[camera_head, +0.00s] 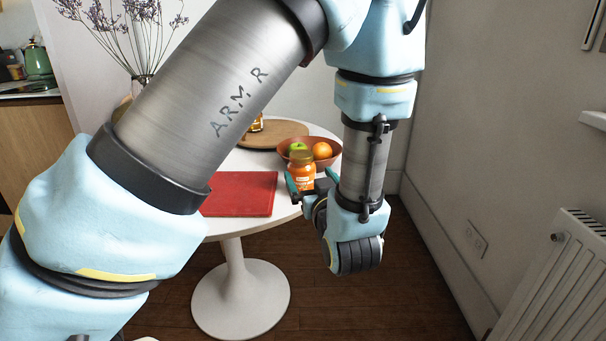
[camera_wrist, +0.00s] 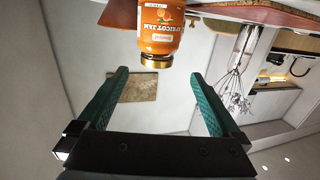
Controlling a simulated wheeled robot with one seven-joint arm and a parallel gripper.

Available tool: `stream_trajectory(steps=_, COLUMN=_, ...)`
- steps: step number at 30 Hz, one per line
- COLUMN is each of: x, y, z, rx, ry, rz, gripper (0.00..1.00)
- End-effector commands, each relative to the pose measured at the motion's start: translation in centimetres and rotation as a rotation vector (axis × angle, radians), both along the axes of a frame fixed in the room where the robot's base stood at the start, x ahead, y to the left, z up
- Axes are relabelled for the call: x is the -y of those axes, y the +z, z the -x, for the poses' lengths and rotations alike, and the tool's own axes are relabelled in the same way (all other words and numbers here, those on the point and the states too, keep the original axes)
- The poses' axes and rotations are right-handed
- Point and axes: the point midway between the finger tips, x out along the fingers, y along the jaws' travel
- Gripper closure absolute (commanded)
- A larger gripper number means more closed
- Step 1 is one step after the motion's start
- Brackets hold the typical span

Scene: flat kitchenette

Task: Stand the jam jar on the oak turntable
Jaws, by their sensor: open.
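The jam jar (camera_head: 301,172), orange with a gold lid and an apricot jam label, stands upright near the right edge of the white round table. It shows upside down in the wrist view (camera_wrist: 160,32), whose picture is inverted. My gripper (camera_head: 311,183) is open and level beside the jar. In the wrist view its two green fingers (camera_wrist: 159,74) point at the jar, which lies ahead of the fingertips and in line with the gap. The oak turntable (camera_head: 238,135) lies at the back of the table, with a small amber jar on it, partly hidden by my arm.
A terracotta bowl (camera_head: 329,157) with a green apple and oranges stands right behind the jam jar. A red board (camera_head: 245,193) lies on the table to the left. A vase of dried flowers (camera_head: 143,82) stands farther back. A radiator (camera_head: 560,265) is at right.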

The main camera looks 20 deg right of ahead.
Motion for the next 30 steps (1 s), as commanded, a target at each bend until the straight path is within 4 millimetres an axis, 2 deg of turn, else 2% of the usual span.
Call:
stream_trajectory(steps=2, x=0.3, y=0.2, z=0.4, rx=0.027, ry=-0.002, rz=-0.002, gripper=0.00)
stream_trajectory(steps=4, x=0.4, y=0.3, z=-0.2, rx=0.036, ry=0.001, rz=-0.001, gripper=0.00)
stream_trajectory(steps=12, x=1.1, y=0.4, z=-4.2, rx=0.035, ry=0.001, rz=0.000, gripper=0.00)
stream_trajectory(steps=20, x=1.5, y=0.5, z=-5.7, rx=0.034, ry=0.000, rz=0.000, gripper=0.00)
stream_trajectory(steps=30, x=2.4, y=0.6, z=-9.9, rx=0.033, ry=0.000, rz=-0.001, gripper=0.00)
